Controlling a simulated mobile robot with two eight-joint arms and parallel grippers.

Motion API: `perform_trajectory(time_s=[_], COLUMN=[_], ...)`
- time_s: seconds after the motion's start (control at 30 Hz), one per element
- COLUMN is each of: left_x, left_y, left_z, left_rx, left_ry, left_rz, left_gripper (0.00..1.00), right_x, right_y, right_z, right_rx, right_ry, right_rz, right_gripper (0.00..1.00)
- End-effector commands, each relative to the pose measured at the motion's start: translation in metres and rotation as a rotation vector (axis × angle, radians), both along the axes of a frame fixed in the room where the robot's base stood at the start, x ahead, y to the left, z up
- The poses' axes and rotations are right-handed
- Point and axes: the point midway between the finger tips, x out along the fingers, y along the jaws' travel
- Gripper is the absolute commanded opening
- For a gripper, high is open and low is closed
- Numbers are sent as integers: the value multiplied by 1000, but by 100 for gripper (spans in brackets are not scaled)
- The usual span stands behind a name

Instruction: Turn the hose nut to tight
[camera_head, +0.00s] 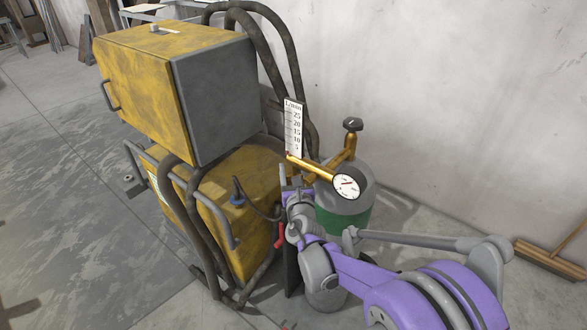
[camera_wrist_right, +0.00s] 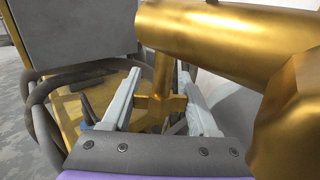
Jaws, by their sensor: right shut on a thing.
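The brass hose nut (camera_wrist_right: 160,106) sits below the thick brass regulator body (camera_wrist_right: 215,32), on a thin brass stem, in the right wrist view. My right gripper (camera_head: 290,186) reaches in under the regulator in the head view. Its two pale fingers stand on either side of the nut in the wrist view, and it is shut on the nut. In the head view the nut is too small and hidden to make out. The regulator also shows in the head view, with a round gauge (camera_head: 346,185) and an L/min scale (camera_head: 294,124). My left gripper is not in view.
The grey and green gas cylinder (camera_head: 345,215) stands beside my right gripper. A yellow welding machine (camera_head: 225,205) with dark hoses and rails stands to the left. A wall (camera_head: 450,90) is behind; a broom (camera_head: 550,255) lies at right. Floor at left is clear.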

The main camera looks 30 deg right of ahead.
Motion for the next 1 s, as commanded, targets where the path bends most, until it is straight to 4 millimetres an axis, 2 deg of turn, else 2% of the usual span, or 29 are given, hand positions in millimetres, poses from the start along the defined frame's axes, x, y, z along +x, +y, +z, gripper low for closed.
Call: perform_trajectory(time_s=[0.33,0.37,0.5,0.83,1.0], left_x=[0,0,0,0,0], left_y=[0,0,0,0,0], left_z=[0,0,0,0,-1], left_rx=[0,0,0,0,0], left_ry=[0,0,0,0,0], left_rz=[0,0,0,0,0], left_gripper=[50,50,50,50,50], right_x=[0,0,0,-2,-21], right_y=[0,0,0,1,9], right_z=[0,0,0,0,0], right_rx=[1,1,1,1,0], right_ry=[0,0,0,0,0], right_rz=[2,2,2,1,3], right_gripper=[4,63,89,90,90])
